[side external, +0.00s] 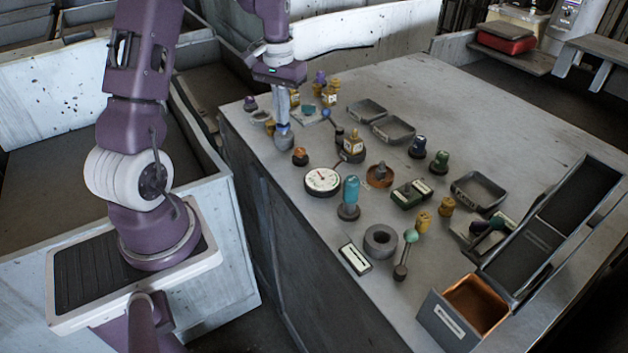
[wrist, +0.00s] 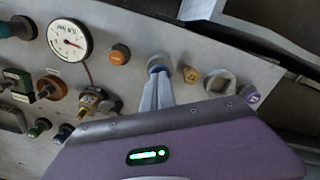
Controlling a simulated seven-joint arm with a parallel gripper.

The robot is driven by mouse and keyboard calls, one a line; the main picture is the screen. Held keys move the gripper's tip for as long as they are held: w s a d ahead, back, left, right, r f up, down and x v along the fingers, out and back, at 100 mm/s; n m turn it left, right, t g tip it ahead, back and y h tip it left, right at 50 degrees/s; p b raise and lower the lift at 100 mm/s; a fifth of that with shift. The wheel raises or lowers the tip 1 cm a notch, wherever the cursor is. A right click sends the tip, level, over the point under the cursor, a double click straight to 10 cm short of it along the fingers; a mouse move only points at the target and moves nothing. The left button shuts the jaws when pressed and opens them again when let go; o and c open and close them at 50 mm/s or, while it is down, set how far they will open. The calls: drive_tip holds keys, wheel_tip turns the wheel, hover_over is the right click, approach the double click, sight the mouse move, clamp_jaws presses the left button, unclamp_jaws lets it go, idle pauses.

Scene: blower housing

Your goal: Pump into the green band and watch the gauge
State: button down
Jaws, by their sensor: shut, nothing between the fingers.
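The round white gauge (side external: 322,181) lies on the bench, left of centre.
A teal-topped knob (side external: 350,191), a grey ring (side external: 380,241) and a green-ball lever (side external: 410,237) stand nearer the front. Empty trays (side external: 392,129) lie behind.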

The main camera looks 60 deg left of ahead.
drive_tip(key=shift+f, duration=0.9)
drive_tip(key=shift+r, duration=0.9)
drive_tip(key=shift+f, duration=0.1)
idle(0.3)
